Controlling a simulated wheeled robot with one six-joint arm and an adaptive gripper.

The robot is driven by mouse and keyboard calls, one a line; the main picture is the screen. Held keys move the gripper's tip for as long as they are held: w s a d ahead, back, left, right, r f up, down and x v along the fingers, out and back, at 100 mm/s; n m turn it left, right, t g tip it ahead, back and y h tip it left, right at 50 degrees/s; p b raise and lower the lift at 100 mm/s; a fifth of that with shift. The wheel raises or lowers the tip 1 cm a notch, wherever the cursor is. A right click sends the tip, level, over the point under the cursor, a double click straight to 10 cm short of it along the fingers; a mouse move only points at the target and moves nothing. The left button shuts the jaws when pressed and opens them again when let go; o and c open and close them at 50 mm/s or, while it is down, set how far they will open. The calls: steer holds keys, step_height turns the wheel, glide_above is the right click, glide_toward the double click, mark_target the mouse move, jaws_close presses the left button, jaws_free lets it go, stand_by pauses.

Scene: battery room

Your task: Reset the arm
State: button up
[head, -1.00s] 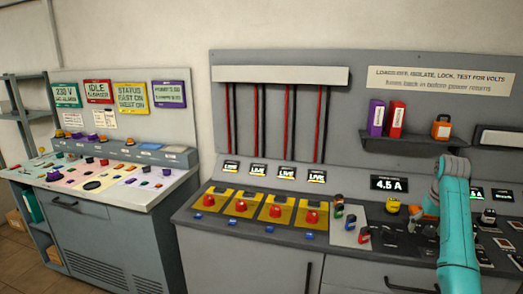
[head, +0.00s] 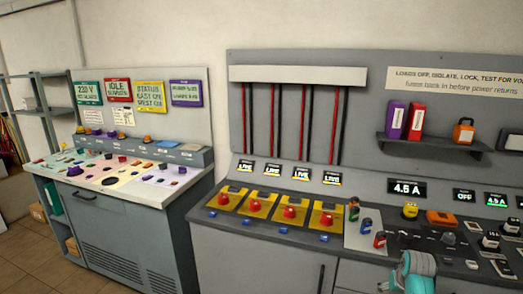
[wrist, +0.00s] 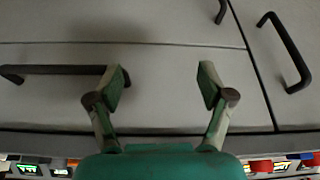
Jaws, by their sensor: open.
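My gripper (wrist: 163,85) is open and empty in the wrist view, its two green fingers spread apart. Behind the fingers are the grey cabinet fronts (wrist: 180,100) with black handles. The gap between the fingers holds nothing. In the head view only a teal piece of my arm shows at the bottom right, in front of the right bench; the fingers are not visible there.
The right bench carries yellow plates with red knobs (head: 289,213), coloured small parts on a pale panel (head: 365,228) and a 4.5 A display (head: 406,188). A shelf (head: 430,148) holds purple and red binders and an orange lock. A second console (head: 130,195) stands left.

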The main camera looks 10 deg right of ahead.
steer(key=s+a+f+n+t, duration=0.1)
steer(key=s+a+f+t, duration=0.1)
steer(key=s+a+f, duration=0.7)
steer(key=s+a+f+n+t, duration=0.15)
steer(key=s+a+f, duration=0.4)
steer(key=a, duration=0.55)
steer(key=s+a+r+t, duration=0.1)
steer(key=s+a+t, duration=0.2)
steer(key=s+a, duration=0.85)
steer(key=s+a+r+n+t+y, duration=0.1)
steer(key=s+a+r+t, duration=0.1)
steer(key=s+r, duration=0.9)
steer(key=s+a+r+n+t+y, duration=0.1)
steer(key=s+a+r, duration=0.3)
steer(key=s+r, duration=0.7)
steer(key=shift+s+r+t, duration=0.3)
steer(key=shift+r+t, duration=0.2)
steer(key=shift+t, duration=0.15)
